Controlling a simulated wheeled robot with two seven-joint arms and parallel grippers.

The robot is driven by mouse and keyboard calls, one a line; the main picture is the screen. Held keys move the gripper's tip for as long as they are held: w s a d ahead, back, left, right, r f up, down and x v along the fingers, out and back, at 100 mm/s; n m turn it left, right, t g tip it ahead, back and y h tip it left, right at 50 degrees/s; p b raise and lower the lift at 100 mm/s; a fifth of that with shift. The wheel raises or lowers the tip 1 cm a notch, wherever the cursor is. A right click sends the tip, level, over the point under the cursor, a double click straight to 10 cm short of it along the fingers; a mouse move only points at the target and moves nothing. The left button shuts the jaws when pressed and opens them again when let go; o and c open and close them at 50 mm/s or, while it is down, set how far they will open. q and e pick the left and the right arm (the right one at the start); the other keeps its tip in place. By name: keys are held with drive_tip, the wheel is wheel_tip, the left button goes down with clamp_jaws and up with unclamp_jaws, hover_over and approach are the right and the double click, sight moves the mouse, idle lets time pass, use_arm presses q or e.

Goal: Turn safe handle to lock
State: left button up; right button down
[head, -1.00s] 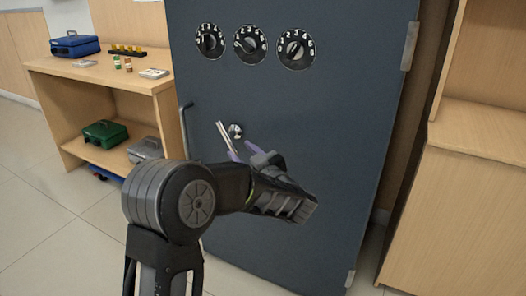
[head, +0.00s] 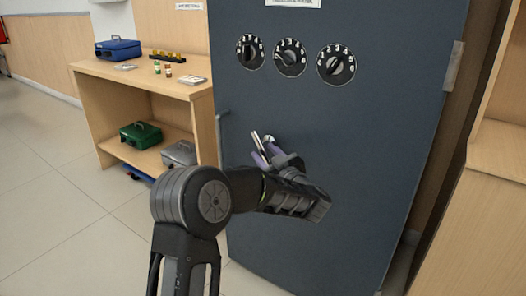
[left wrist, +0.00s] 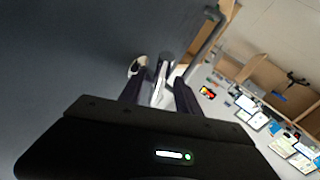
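The dark blue-grey safe door (head: 370,150) fills the middle of the head view. Its silver lever handle (head: 257,141) sits below the dials, with a round hub (head: 269,139) beside it; the hub also shows in the left wrist view (left wrist: 138,66). My left gripper (head: 265,156) is at the handle, with its purple fingers partly hiding it. In the left wrist view, the silver lever (left wrist: 162,76) lies between the two fingers (left wrist: 160,92), with gaps visible. The fingers look open around the lever; contact is unclear. My right gripper is out of view.
Three black dials (head: 290,57) are above the handle. A vertical pull bar (head: 219,132) is at the door's left edge. A wooden shelf (head: 130,84) with blue and green cash boxes stands left. A wooden cabinet (head: 480,230) stands right. Floor is clear at left.

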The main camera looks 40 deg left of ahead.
use_arm(q)
drive_tip(key=shift+x, duration=1.05)
drive_tip(key=shift+c, duration=0.2)
clamp_jaws()
